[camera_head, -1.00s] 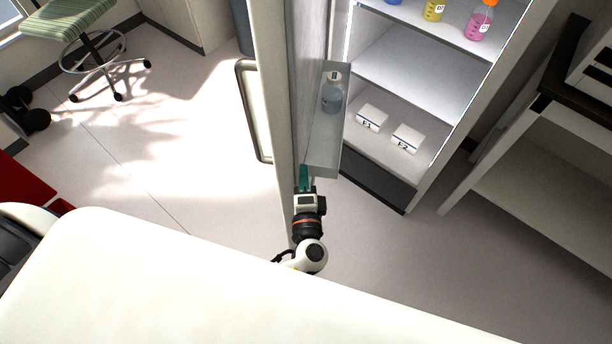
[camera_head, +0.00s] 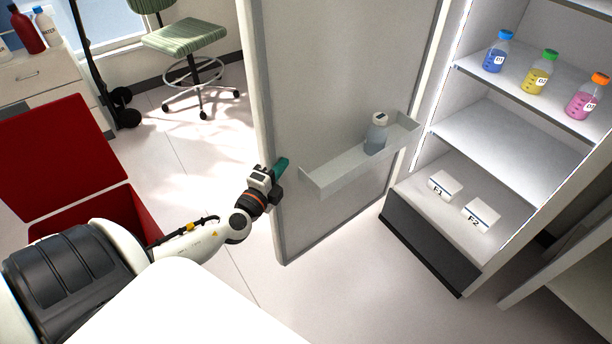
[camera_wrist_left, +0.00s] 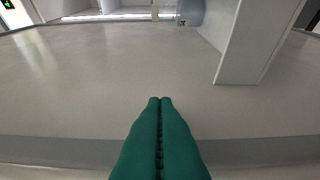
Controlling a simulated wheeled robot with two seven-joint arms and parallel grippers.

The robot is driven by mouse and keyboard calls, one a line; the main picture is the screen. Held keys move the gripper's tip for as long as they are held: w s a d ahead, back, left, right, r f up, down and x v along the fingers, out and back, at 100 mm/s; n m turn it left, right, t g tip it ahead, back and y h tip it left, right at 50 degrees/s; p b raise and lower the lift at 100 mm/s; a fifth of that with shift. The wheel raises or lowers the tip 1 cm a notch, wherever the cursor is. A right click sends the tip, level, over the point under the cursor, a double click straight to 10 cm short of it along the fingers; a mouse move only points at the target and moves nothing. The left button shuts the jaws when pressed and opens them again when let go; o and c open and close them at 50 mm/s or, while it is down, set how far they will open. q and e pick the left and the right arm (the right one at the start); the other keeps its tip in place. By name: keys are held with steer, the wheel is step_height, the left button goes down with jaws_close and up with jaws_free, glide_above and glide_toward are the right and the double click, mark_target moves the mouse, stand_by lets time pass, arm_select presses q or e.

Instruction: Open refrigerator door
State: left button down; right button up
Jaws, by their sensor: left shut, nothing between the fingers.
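The refrigerator door (camera_head: 345,75) stands wide open, swung out to the left of the cabinet, with its inner face toward me. A door shelf (camera_head: 345,172) on it holds a clear bottle (camera_head: 376,134). My left gripper (camera_head: 284,162) has green fingers, shut and empty, at the inner side of the door near its free edge. I cannot tell whether the fingers touch the door. In the left wrist view the green fingers (camera_wrist_left: 160,100) are together in front of a broad grey surface. The door handle is hidden now. My right gripper is not in view.
The refrigerator interior (camera_head: 490,140) holds blue, yellow and pink bottles (camera_head: 540,75) on a shelf and two white boxes, F1 (camera_head: 444,186) and F2 (camera_head: 481,215), below. A red bin (camera_head: 65,160) stands at left; a green stool (camera_head: 186,36) stands behind. Floor is clear between.

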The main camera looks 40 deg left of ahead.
mark_target(257, 147)
arm_select(q)
steer(key=w+a+b, duration=0.3)
steer(key=a+b, duration=0.3)
steer(key=a, duration=0.5)
steer(key=shift+a, duration=0.25)
